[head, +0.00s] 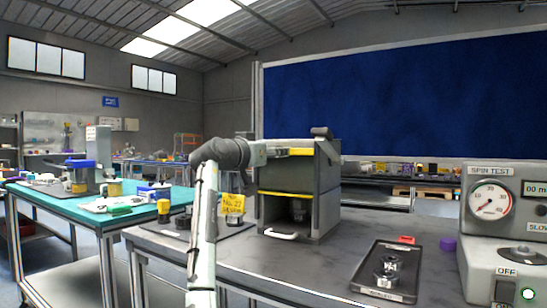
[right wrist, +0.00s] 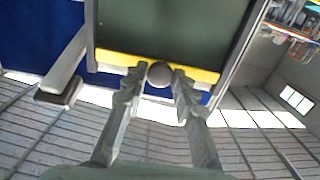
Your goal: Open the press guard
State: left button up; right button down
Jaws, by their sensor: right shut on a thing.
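The press (head: 328,190) is a grey box on the dark table. Its guard is a dark front panel (head: 284,177) with a yellow strip along the top and another along the lower edge (head: 285,194). Below that lower strip the front is uncovered and the inside shows. My right gripper (head: 284,150) is at the top yellow strip. In the right wrist view its fingers (right wrist: 159,84) are shut on a round grey knob (right wrist: 160,74) in front of the yellow strip of the guard (right wrist: 118,59). My left gripper is not in view.
A black tray with metal parts (head: 390,271) lies right of the press, near a purple cap (head: 447,244). The spin test machine (head: 490,235) stands at far right. A yellow-labelled item (head: 233,204) stands left of the press. Bare table lies in front.

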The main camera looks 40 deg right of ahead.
jog(key=shift+r, duration=0.1)
jog(key=c, duration=1.2)
grip_release()
jog(key=shift+a, duration=0.15)
jog(key=v, duration=1.2)
